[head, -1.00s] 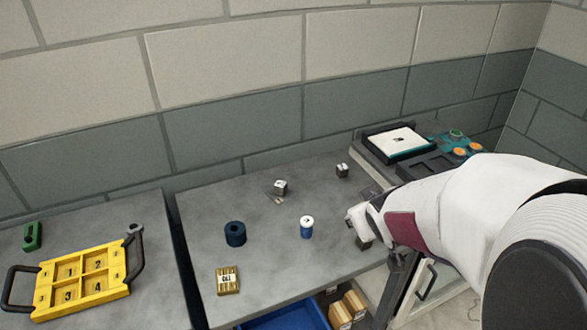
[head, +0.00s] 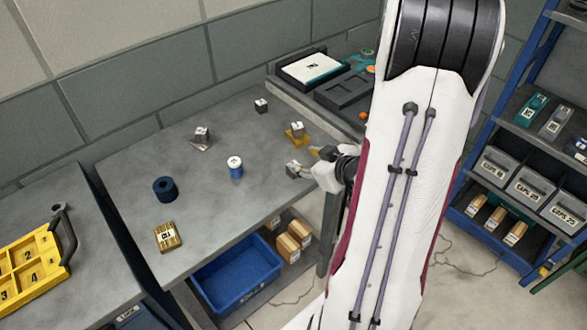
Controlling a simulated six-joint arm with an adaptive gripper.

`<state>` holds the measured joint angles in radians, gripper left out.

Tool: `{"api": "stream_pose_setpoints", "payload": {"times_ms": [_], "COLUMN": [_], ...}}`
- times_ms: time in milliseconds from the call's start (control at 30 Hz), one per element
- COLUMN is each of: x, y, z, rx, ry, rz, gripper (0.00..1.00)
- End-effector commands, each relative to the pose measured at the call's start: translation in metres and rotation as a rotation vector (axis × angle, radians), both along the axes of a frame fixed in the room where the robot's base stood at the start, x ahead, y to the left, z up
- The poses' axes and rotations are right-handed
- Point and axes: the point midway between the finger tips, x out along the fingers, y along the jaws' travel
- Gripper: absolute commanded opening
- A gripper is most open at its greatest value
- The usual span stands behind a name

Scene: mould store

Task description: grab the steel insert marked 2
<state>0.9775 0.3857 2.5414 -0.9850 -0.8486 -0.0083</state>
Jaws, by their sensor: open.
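My gripper (head: 308,162) is open at the right edge of the grey workbench (head: 205,205), seen from the side and partly hidden by my arm. Small steel blocks stand on the bench: one (head: 202,134) at the back left beside a small flat piece, one (head: 261,105) at the back, and one (head: 297,128) on a yellow base just behind my gripper. Their top marks are too small to read, so I cannot tell which is the insert marked 2. A grey block-like shape at the fingertips is unclear.
A blue cylinder with a white marked top (head: 235,168), a dark blue ring (head: 165,189) and a brass block (head: 167,237) stand on the bench. A yellow numbered tray (head: 65,240) is left. A blue bin (head: 236,270) sits below; a shelf rack (head: 480,215) stands right.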

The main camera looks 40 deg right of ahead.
Motion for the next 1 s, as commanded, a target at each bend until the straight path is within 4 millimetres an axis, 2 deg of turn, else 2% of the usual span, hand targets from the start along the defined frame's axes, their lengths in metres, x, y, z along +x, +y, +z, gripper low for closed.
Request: {"api": "stream_pose_setpoints", "payload": {"times_ms": [300,600,1000], "x": [-0.015,-0.022,-0.022], "y": [0.003,0.007,0.007], "z": [-0.017,-0.018,-0.018], "rx": [0.121,0.185,0.187], "ry": [-0.125,-0.206,-0.209], "rz": [0.022,0.029,0.031], "gripper": [0.42,0.42,0.42]}}
